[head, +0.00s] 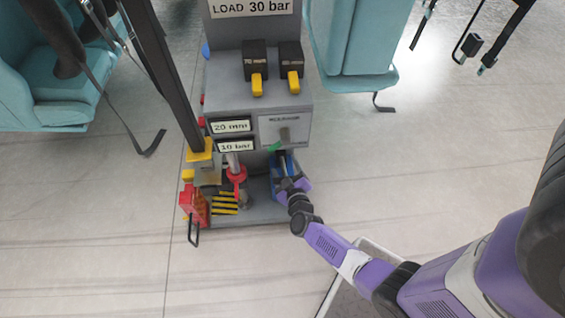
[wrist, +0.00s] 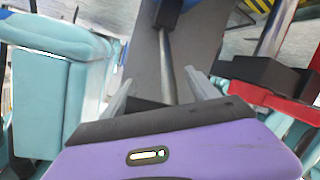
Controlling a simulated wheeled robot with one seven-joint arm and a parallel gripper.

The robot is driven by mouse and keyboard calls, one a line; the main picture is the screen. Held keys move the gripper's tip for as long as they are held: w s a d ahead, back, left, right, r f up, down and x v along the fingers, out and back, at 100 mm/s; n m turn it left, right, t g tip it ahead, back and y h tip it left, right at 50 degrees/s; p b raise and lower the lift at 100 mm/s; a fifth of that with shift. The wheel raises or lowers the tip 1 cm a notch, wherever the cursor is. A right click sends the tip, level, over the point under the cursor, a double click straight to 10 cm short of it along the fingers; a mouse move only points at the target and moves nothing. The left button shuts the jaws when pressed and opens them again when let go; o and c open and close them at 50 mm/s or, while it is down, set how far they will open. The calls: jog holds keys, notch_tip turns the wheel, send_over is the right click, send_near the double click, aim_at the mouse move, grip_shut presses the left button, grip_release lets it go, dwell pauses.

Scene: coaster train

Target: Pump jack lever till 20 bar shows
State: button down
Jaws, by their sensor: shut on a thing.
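The jack unit (head: 258,100) is a grey column on a grey base in the head view. Its lower display (head: 236,146) reads 10 bar, and the display above it (head: 231,126) reads 20 mm. The large sign (head: 252,8) at the top reads LOAD 30 bar. My gripper (head: 287,182) is low at the right side of the base, beside a blue part (head: 277,187). In the wrist view, the grey metal lever (wrist: 168,68) runs between the fingers of my gripper (wrist: 160,92), which is shut on it. The lever's near end is hidden by the gripper body.
Two black blocks with yellow handles (head: 257,84) (head: 291,82) sit on the unit's top. A red jack (head: 195,207) and a dark post (head: 163,75) stand at its left. Teal seats (head: 60,75) (head: 365,45) flank the unit.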

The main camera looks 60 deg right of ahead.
aim_at(284, 164)
jog(key=shift+w+d+r+m+g+y+p, duration=0.2)
jog(key=shift+d+r+p, duration=0.25)
jog(key=shift+p, duration=0.35)
jog(key=shift+w+d+r+g+y+p, duration=0.25)
jog(key=shift+r+p, duration=0.25)
jog(key=shift+p, duration=0.3)
jog(key=shift+w+d+r+m+g+y+p, duration=0.15)
jog(key=shift+w+d+r+p, duration=0.15)
jog(key=shift+d+r+p, duration=0.35)
jog(key=shift+w+d+r+p, duration=0.1)
jog(key=shift+w+d+p, duration=0.3)
jog(key=shift+p, duration=0.6)
jog(key=shift+w, duration=0.1)
jog(key=shift+a, duration=0.1)
jog(key=shift+c, duration=1.4)
grip_release()
jog(key=shift+w, duration=0.1)
jog(key=shift+a, duration=0.1)
jog(key=shift+a, duration=0.1)
